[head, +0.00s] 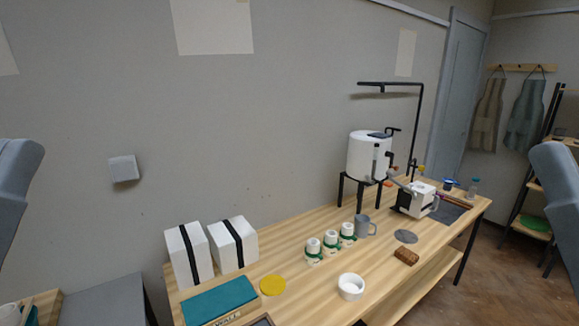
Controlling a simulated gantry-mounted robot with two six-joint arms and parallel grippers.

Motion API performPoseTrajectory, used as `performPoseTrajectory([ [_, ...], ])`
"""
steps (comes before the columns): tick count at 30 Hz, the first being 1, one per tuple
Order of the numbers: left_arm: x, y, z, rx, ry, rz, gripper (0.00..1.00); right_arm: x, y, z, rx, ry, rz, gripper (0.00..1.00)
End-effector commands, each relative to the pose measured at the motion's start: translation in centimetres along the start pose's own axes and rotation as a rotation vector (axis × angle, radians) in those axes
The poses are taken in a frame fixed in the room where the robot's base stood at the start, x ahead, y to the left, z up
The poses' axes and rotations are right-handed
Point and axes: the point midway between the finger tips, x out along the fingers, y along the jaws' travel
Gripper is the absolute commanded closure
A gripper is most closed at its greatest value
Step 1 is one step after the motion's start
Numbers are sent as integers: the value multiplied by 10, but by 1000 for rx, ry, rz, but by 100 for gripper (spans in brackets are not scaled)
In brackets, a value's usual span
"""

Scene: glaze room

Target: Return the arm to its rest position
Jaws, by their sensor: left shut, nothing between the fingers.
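A grey part of my left arm (15,190) hangs at the left edge of the head view, and a matching part of my right arm (560,195) shows at the right edge. Neither arm reaches over the wooden table. The fingers of both grippers lie outside the picture. No object is seen held by either arm.
The wooden table (325,252) carries white blocks with black straps (232,243), a teal box (219,300), a yellow disc (272,285), green-banded white jars (313,250), a white bowl (351,287), a grey mug (365,226) and a white drum (367,156) on a black stand.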

Motion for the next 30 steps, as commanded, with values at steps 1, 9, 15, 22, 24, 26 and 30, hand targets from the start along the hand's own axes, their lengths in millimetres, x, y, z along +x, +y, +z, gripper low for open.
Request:
performPoseTrajectory([
  [1,28,0,-26,0,-1,-1,100,28,0,-26,0,-1,0,50],
  [9,123,-2,-113,0,-1,-2,100,123,0,-113,0,-1,0,50],
  [15,195,-2,-179,0,-1,-3,100,196,1,-179,0,-1,0,50],
  [22,240,-3,-220,0,-2,-3,100,240,1,-220,0,-1,0,50],
  [24,242,-3,-222,0,-2,-3,100,242,1,-222,0,-2,0,50],
  [26,242,-3,-221,0,-2,-3,100,242,1,-222,0,-2,0,50],
  [30,239,-3,-219,0,-1,-3,100,239,1,-219,0,-2,0,50],
])
